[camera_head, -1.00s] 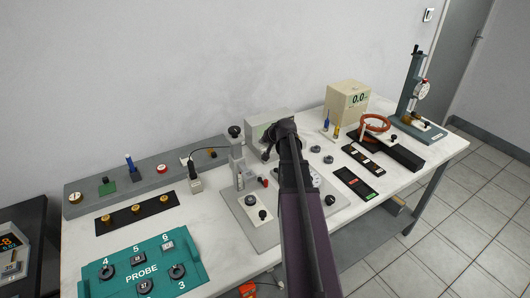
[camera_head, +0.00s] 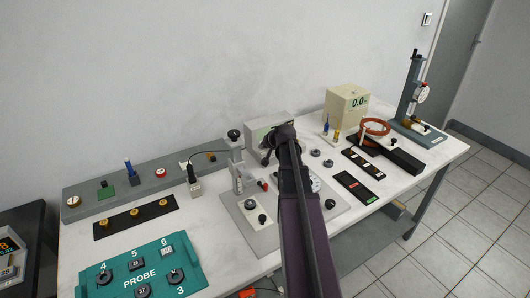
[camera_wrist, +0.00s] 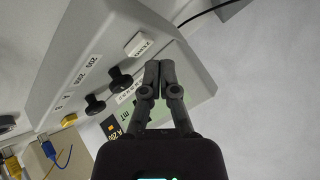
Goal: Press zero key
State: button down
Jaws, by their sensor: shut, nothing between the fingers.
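The zero key (camera_wrist: 139,45) is a pale rectangular key with dark lettering on the front of a light grey meter (camera_wrist: 85,60) in the wrist view. My gripper (camera_wrist: 158,68) is shut and empty. Its fingertips show just below and right of the key, over the meter's greenish display, which they partly hide. I cannot tell whether they touch the panel. In the head view the meter (camera_head: 265,124) stands at the back of the bench, and my arm hides most of its front.
Two black knobs (camera_wrist: 107,90) stick out beside the key. In the head view a probe stand (camera_head: 237,165) rises left of my arm. A teal probe board (camera_head: 140,268) lies front left.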

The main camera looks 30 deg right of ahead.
aim_at(263, 153)
jog(key=shift+f+b, duration=0.85)
dwell(1.6)
jog(key=shift+r, duration=0.15)
dwell(0.3)
jog(key=shift+r+p, duration=0.75)
jog(key=shift+p, duration=0.1)
jog(key=shift+r+p, duration=2.5)
jog(key=shift+p, duration=0.05)
